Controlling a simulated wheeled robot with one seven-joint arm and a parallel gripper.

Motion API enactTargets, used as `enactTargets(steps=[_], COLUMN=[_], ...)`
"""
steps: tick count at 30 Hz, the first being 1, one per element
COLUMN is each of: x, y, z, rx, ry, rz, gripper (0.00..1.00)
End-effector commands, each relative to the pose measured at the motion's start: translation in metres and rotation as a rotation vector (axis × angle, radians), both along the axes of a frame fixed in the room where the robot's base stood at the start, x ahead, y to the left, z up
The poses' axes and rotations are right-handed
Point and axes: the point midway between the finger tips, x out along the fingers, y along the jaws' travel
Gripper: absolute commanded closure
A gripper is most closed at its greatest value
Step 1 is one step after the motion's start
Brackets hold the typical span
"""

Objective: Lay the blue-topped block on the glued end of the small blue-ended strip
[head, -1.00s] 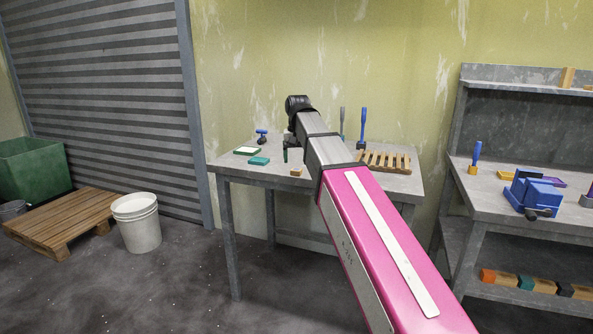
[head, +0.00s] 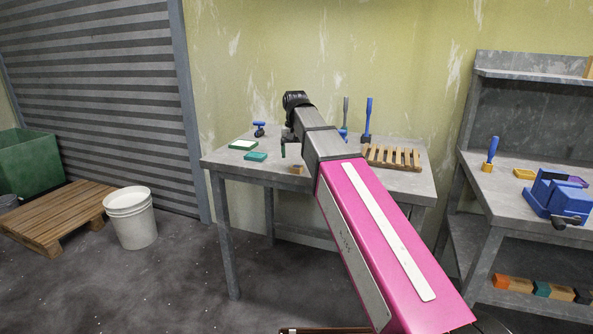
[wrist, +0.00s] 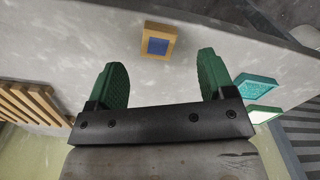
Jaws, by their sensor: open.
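The blue-topped block (wrist: 158,46) is a small tan wooden block with a blue square on top. In the wrist view it lies on the table just beyond the gap between my fingertips, apart from them. In the head view the block (head: 297,169) is near the table's front edge. My gripper (wrist: 163,62) has two green fingers, spread apart with nothing between them. In the head view my arm hides most of the gripper and part of the table. I cannot make out the small blue-ended strip or its glue in either view.
On the table (head: 225,163) lie a teal block (head: 256,156), a green-edged white pad (head: 243,145), a blue tool (head: 259,129), a slatted wooden rack (head: 393,157) and an upright blue-handled brush (head: 368,118). A bench with a blue vise (head: 560,195) stands right; a white pail (head: 131,218) stands left.

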Motion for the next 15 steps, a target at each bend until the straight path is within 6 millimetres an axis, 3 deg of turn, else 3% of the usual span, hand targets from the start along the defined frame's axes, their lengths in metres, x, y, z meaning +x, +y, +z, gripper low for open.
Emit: enactTargets(steps=[7,15], x=[0.003,0.007], y=[-0.001,-0.004], z=[-0.015,-0.049], rx=[0.000,0.000], ry=[0.000,0.001], rz=[0.000,0.000], gripper=[0.24,0.24])
